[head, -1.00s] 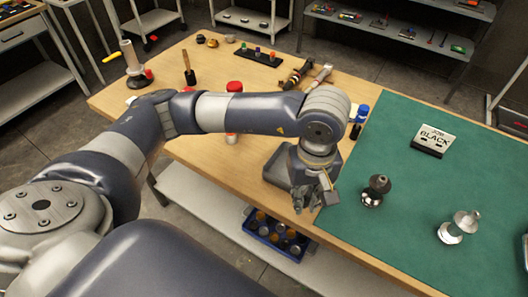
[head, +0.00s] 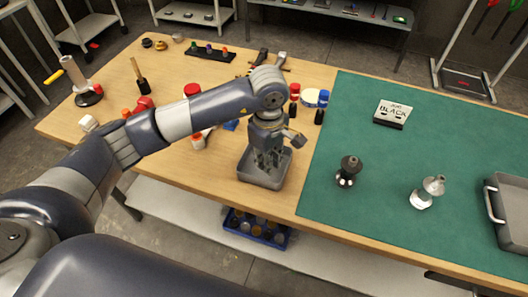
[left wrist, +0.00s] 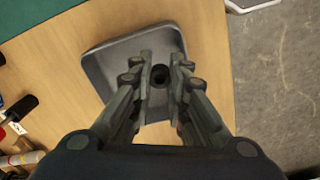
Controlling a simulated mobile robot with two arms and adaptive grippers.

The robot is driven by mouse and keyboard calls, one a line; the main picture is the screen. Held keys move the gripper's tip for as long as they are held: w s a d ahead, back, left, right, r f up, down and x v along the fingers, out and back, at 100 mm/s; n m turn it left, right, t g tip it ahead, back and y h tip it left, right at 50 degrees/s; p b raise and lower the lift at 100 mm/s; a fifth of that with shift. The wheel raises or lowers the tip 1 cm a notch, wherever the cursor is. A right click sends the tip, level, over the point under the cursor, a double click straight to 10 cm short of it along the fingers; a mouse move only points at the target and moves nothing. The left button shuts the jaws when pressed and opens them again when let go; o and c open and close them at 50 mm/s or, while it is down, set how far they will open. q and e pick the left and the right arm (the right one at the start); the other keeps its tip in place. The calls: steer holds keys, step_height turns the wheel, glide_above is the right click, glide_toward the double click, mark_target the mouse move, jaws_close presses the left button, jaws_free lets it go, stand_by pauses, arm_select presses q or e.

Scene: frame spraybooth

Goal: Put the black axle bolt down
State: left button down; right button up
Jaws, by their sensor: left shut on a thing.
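My left gripper (head: 268,161) points down over a small grey tray (head: 247,177) on the wooden bench, left of the green mat. In the left wrist view its fingers (left wrist: 160,78) are shut on the black axle bolt (left wrist: 160,73), of which a dark round end shows between them. The tray (left wrist: 98,70) lies beneath the bolt; whether the bolt touches its floor I cannot tell. In the head view the fingers mostly hide the bolt. My right gripper is not in view.
On the green mat (head: 400,235) stand a black hub-like part (head: 348,171), a silver one (head: 427,192) and a "JOB BLACK" sign (head: 391,114). A larger grey tray (head: 507,218) is at the right. Red- and blue-capped bottles stand behind the gripper. A blue crate (head: 256,232) sits on the lower shelf.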

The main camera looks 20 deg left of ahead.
arm_select(q)
steer(key=w, duration=0.1)
steer(key=w+a, duration=0.1)
steer(key=shift+w+a+f+p, duration=0.1)
steer(key=shift+w+a+p, duration=0.2)
steer(key=f+p, duration=0.2)
steer(key=shift+w+a+f, duration=0.2)
steer(key=shift+f, duration=0.65)
steer(key=shift+f, duration=0.1)
steer(key=c, duration=2)
jaws_free()
steer(key=shift+f+b, duration=0.1)
steer(key=shift+b, duration=0.2)
steer(key=o, duration=0.4)
steer(key=shift+o, duration=0.2)
